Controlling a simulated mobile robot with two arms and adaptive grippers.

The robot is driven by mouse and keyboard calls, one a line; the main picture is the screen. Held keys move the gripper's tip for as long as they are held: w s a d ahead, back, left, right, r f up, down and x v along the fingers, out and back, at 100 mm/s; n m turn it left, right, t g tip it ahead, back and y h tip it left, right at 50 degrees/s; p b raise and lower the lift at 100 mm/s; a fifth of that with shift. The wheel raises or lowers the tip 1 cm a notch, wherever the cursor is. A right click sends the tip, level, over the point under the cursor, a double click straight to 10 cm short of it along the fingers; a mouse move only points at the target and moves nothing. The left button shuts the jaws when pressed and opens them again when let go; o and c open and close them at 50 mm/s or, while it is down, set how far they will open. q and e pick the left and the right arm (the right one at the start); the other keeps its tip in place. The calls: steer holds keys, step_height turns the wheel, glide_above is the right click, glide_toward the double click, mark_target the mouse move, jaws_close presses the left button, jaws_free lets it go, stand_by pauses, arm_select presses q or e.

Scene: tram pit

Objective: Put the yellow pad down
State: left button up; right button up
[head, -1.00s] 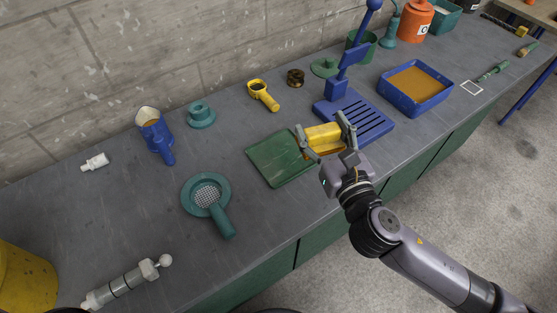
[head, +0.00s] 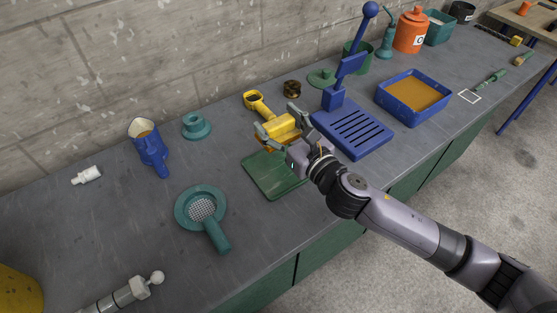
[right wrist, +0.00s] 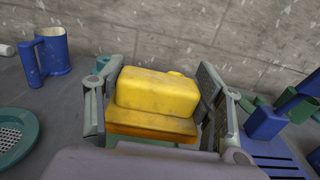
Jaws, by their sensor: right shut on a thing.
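The yellow pad (head: 279,131) is a blocky piece with a darker orange lower layer. My right gripper (head: 277,118) is shut on it, one finger at each side. The pad also shows between the fingers in the right wrist view (right wrist: 158,93). In the head view it appears over the far edge of a flat green board (head: 272,178). I cannot tell its height above the bench. My left gripper is not in view.
Close behind the pad lies a yellow ring-headed tool (head: 254,101). A blue slotted stand (head: 352,130) is to the right, with a blue tray (head: 414,96) beyond. A teal strainer (head: 202,208) and blue jug (head: 150,150) are left. Grey bench (head: 110,225) between them is clear.

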step_height(320, 180, down, 8)
steer(key=shift+r+b, duration=0.15)
steer(key=shift+b, duration=0.7)
steer(key=shift+f+b, duration=0.65)
steer(key=shift+f, duration=1.4)
steer(key=shift+f, duration=0.1)
steer(key=o, duration=1.3)
steer(key=shift+c, duration=0.2)
steer(key=shift+r, duration=0.2)
steer(key=b+v, duration=0.2)
steer(key=v, duration=0.8)
steer(key=shift+s+d+f, duration=0.2)
steer(key=shift+s, duration=0.15)
steer(key=shift+s+d+r, duration=0.15)
steer(key=shift+s+d, duration=0.25)
steer(key=shift+s, duration=0.1)
